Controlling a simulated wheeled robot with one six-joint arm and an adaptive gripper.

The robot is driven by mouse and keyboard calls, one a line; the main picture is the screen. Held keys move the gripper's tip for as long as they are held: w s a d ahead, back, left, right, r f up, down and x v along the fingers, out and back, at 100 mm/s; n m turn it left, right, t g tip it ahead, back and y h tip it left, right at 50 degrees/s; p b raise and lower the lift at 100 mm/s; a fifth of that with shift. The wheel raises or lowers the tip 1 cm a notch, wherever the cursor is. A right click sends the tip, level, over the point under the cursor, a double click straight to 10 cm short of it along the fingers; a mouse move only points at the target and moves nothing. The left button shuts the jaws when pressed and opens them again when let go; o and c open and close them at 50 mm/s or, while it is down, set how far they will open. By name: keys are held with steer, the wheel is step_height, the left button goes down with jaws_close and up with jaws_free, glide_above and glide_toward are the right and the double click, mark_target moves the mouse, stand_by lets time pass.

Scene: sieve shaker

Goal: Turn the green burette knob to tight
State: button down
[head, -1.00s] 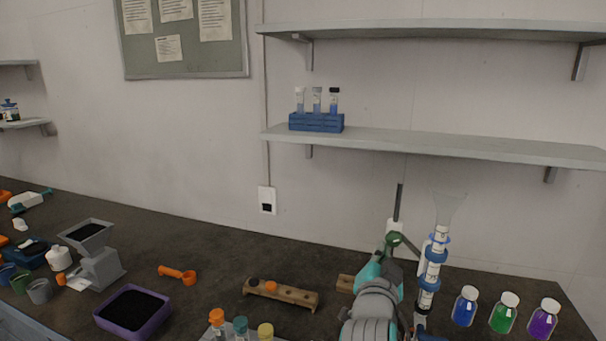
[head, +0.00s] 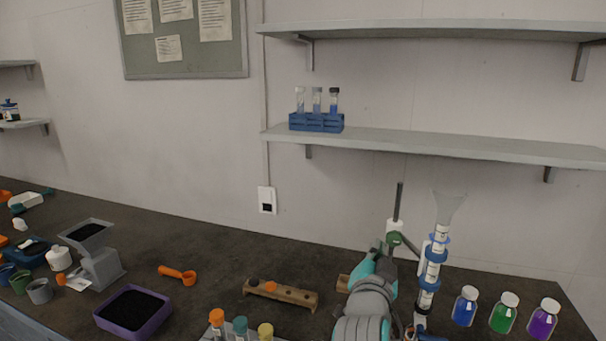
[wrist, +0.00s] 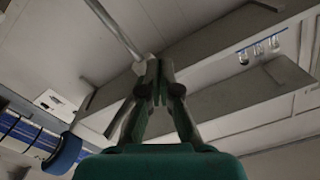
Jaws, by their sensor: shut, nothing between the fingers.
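The green burette knob (head: 394,239) sits on the clamp of the upright metal rod (head: 398,202), just under a white block. The burette (head: 432,271), with blue collars and a clear funnel top, stands upright to its right. My gripper (head: 379,246) is shut and empty, just left of the knob in the head view; I cannot tell whether they touch. In the wrist view, my gripper (wrist: 159,88) has its fingertips together near the end of the rod (wrist: 117,29). A blue collar of the burette (wrist: 64,154) shows at lower left. I cannot make out the knob there.
Blue, green and purple bottles (head: 504,313) stand right of the burette. A wooden rack (head: 281,293) lies left of my arm, with capped vials (head: 240,328) in front. A shelf (head: 440,146) with a blue tube rack (head: 316,122) hangs above. The bench behind the wooden rack is clear.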

steer(key=v, duration=0.6)
steer(key=shift+f, duration=0.2)
steer(key=shift+a, duration=0.15)
